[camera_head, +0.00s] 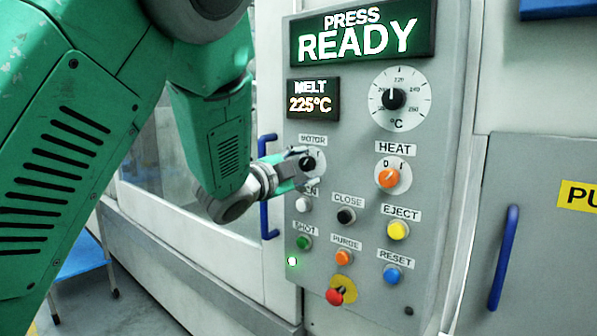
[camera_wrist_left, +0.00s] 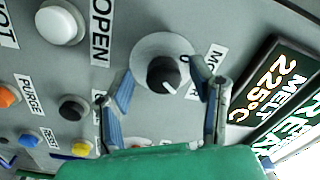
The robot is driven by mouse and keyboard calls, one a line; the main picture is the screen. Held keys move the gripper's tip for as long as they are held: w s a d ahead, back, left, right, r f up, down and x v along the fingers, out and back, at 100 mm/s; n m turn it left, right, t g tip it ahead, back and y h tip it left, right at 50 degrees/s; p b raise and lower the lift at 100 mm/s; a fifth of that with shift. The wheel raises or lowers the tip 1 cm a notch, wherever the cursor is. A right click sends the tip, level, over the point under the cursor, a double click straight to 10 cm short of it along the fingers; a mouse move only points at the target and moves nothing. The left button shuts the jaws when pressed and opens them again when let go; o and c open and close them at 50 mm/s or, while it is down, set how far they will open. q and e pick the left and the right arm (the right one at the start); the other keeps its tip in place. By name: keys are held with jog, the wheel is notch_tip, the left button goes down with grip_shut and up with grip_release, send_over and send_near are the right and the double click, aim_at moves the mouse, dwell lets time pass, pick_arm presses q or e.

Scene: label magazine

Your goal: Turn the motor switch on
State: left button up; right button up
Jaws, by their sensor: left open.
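The motor switch is a black knob (camera_head: 308,163) on a round pale plate, under the MOTOR label on the grey panel. In the left wrist view the knob (camera_wrist_left: 162,72) shows clearly. Its white line points to the lower right there, away from the 0 mark. My left gripper (camera_head: 306,168) is at the knob, its fingers spread. In the left wrist view one finger of the left gripper (camera_wrist_left: 163,84) is on each side of the knob, with gaps between. Part of the plate is hidden by the fingers. My right gripper is not in view.
The white OPEN button (camera_head: 303,204) sits just below the gripper. The orange HEAT knob (camera_head: 388,177) is to the right, several more buttons below. The red emergency button (camera_head: 336,296) is near the bottom. A blue door handle (camera_head: 265,190) stands left of the panel.

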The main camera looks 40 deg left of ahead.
pick_arm(q)
jog(key=s, duration=1.1)
jog(key=shift+s+a+f, duration=0.25)
jog(key=shift+s+a, duration=0.1)
jog(key=shift+a, duration=0.05)
jog(key=s+d+f+n+g+y+b, duration=0.1)
jog(key=s+d+f+n+g, duration=0.2)
jog(key=f, duration=1.4)
jog(key=s+f+n+g+y+b, duration=0.1)
jog(key=f+n+g, duration=0.4)
jog(key=f, duration=1.2)
jog(key=s+d+f+n+g, duration=0.2)
jog(key=s+d+f+g, duration=0.1)
jog(key=s+f, duration=0.7)
jog(key=s+d+f+n+g+b, duration=0.1)
jog(key=s+d+f+g, duration=0.3)
jog(key=s+f, duration=0.6)
jog(key=s+n+g, duration=0.1)
jog(key=s+g, duration=0.1)
jog(key=s, duration=0.1)
jog(key=shift+f+n+g+h+b, duration=0.3)
jog(key=shift+h, duration=0.1)
